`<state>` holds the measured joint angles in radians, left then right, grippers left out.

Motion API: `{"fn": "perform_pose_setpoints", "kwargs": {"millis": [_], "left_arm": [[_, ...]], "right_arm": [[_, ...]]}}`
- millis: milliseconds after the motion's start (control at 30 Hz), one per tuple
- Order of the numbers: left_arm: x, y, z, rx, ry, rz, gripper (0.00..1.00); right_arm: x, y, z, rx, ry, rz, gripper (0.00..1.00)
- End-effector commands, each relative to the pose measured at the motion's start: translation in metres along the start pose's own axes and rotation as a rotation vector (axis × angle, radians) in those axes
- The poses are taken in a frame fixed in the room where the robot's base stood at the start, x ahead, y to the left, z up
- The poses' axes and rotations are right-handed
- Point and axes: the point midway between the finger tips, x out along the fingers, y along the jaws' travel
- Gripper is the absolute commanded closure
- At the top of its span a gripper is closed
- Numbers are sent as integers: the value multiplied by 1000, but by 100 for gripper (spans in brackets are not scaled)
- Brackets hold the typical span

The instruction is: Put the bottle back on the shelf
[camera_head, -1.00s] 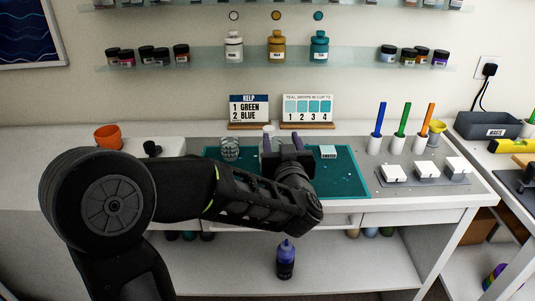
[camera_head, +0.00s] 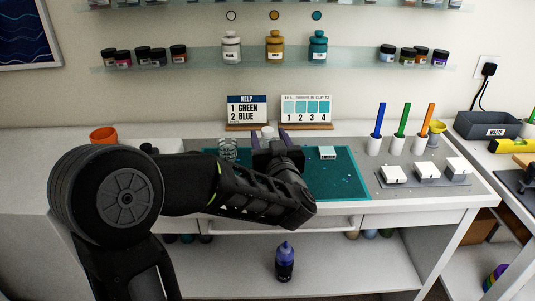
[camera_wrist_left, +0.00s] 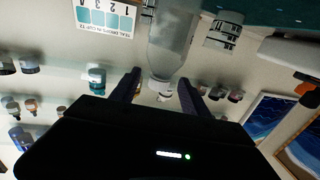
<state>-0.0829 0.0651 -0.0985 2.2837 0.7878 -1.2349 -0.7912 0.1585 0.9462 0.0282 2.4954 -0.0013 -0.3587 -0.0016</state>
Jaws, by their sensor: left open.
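My left gripper (camera_head: 270,138) is open over the far part of the teal mat (camera_head: 340,185). In the left wrist view, which is upside down, its two fingers (camera_wrist_left: 158,90) stand on either side of the narrow end of a pale translucent bottle (camera_wrist_left: 172,45); I cannot tell if they touch it. In the head view, only a whitish top (camera_head: 268,131) shows behind the gripper. White (camera_head: 231,47), gold (camera_head: 275,46) and teal (camera_head: 318,46) bottles stand on the wall shelf (camera_head: 210,59). A dark blue bottle (camera_head: 285,264) stands below the table. My right gripper is out of view.
A clear cup (camera_head: 228,150) stands left of the gripper. The KELP sign (camera_head: 246,110) and the numbered card (camera_head: 306,109) stand just behind it. Several small jars (camera_head: 144,56) fill the shelf's left end. Coloured sticks in white holders (camera_head: 398,144) stand to the right.

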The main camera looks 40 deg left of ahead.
Motion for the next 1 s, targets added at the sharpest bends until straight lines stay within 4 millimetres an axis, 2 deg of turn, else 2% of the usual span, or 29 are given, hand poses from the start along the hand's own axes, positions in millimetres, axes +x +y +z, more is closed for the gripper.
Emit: {"fn": "perform_pose_setpoints", "kwargs": {"millis": [267, 600, 1000], "left_arm": [[7, 0, -1, -1, 0, -2, 46], [50, 0, -1, 0, 0, -1, 46], [52, 0, -1, -1, 0, 0, 46]], "right_arm": [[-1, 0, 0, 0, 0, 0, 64], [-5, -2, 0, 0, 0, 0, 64], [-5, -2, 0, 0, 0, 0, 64]]}}
